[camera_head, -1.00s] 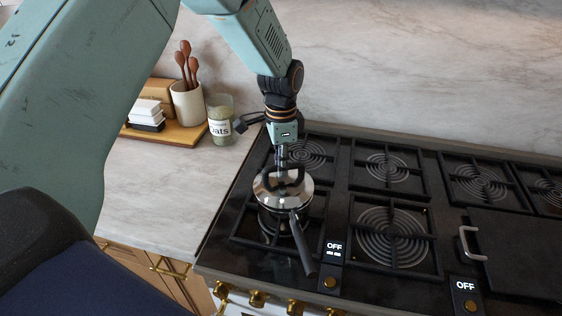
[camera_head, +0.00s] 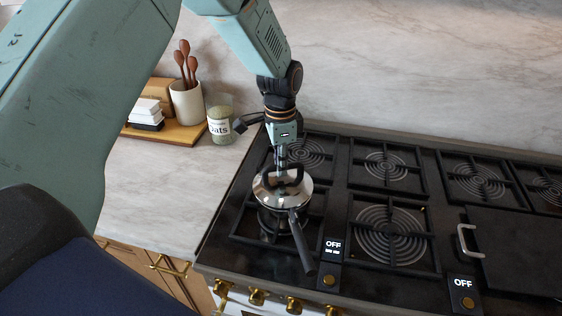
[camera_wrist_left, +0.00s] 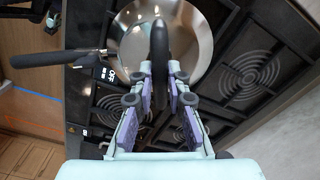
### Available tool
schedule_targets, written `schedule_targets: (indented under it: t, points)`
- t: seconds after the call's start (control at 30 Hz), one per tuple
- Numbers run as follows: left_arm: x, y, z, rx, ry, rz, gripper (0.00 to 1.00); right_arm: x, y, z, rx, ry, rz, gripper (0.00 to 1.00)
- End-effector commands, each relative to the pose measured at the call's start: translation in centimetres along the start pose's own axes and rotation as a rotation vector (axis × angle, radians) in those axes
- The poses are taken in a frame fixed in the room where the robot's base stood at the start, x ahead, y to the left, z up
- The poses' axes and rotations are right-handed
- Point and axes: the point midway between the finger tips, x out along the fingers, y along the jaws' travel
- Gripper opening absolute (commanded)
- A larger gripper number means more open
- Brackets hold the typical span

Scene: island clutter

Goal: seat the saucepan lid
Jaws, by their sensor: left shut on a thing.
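The saucepan lid (camera_head: 292,193) is a shiny metal disc with a dark loop handle, over the saucepan at the front left burner. The saucepan shows mainly by its long dark handle (camera_head: 303,246), which points toward the front of the stove. My left gripper (camera_head: 282,171) comes down from above and is shut on the lid's handle. In the left wrist view the lid (camera_wrist_left: 190,38) lies beyond the fingers, with its black handle between them. The lid hides the pan's rim, so I cannot tell whether it rests fully on it.
The black stove has several grated burners; the front middle burner (camera_head: 390,235) is bare. A dark griddle plate (camera_head: 515,250) with a metal handle lies to the right.

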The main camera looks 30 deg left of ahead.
Motion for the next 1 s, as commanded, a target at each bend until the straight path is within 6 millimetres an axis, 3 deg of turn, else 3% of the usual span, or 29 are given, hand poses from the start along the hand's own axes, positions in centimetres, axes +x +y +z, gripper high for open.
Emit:
schedule_targets:
  t: [0.73,0.77,1.0]
  points:
    - [1.3,0.0,0.0,0.000,0.000,0.000,0.00,0.5,0.0,0.0,0.000,0.000,0.000,0.37]
    - [1.3,0.0,0.0,0.000,0.000,0.000,0.17,0.5,0.0,0.0,0.000,0.000,0.000,0.37]
    - [1.3,0.0,0.0,0.000,0.000,0.000,0.37,0.5,0.0,0.0,0.000,0.000,0.000,0.37]
